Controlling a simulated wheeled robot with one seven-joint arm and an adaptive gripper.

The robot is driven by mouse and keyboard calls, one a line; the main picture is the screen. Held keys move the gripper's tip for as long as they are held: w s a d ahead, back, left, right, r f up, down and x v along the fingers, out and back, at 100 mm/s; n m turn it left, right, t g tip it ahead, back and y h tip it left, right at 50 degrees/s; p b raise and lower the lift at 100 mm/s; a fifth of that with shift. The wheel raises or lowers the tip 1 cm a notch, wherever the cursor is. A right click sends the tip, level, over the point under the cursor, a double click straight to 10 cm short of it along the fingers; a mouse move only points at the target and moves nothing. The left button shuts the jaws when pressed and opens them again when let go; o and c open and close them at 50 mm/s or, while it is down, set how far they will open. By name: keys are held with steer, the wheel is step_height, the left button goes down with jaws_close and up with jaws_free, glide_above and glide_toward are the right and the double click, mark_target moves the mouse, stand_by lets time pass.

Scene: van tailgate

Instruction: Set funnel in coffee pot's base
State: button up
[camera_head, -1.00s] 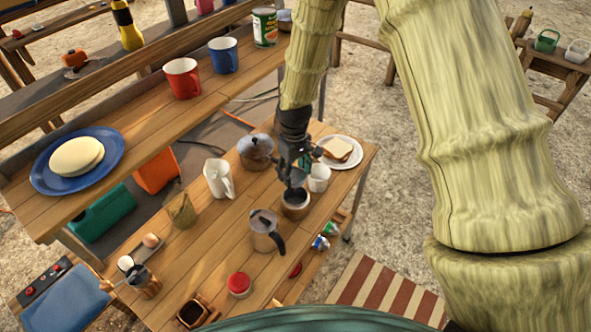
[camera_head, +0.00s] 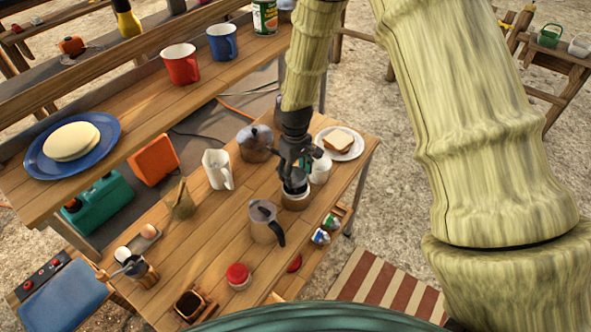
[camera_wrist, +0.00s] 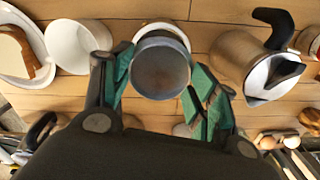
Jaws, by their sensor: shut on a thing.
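My gripper (camera_head: 294,172) points down over the coffee pot's base, near the right part of the low wooden table. In the wrist view, the green-padded fingers of my gripper (camera_wrist: 160,78) are on both sides of a round grey metal funnel (camera_wrist: 160,70), shut on it. The coffee pot's base (camera_head: 295,201) is directly beneath, its pale rim showing under the funnel. The fingers and funnel hide its opening, so I cannot tell whether the funnel is inside or just above it. The metal pot top (camera_head: 264,222) with black handle stands separately to the left; it also shows in the wrist view (camera_wrist: 240,58).
A white mug (camera_head: 319,170) stands close right of the base, with a sandwich plate (camera_head: 352,153) behind. A lidded metal pot (camera_head: 255,142) and white jug (camera_head: 217,168) stand left. A red-lidded jar (camera_head: 238,275) is nearer. Bare planks lie between the jug and pot top.

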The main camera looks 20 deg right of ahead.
mark_target(296, 179)
steer(key=shift+f+b, duration=1.05)
steer(key=shift+f, duration=0.8)
steer(key=o, duration=1.1)
steer(key=shift+c, duration=0.2)
step_height(296, 179, up, 12)
steer(key=shift+s, duration=0.1)
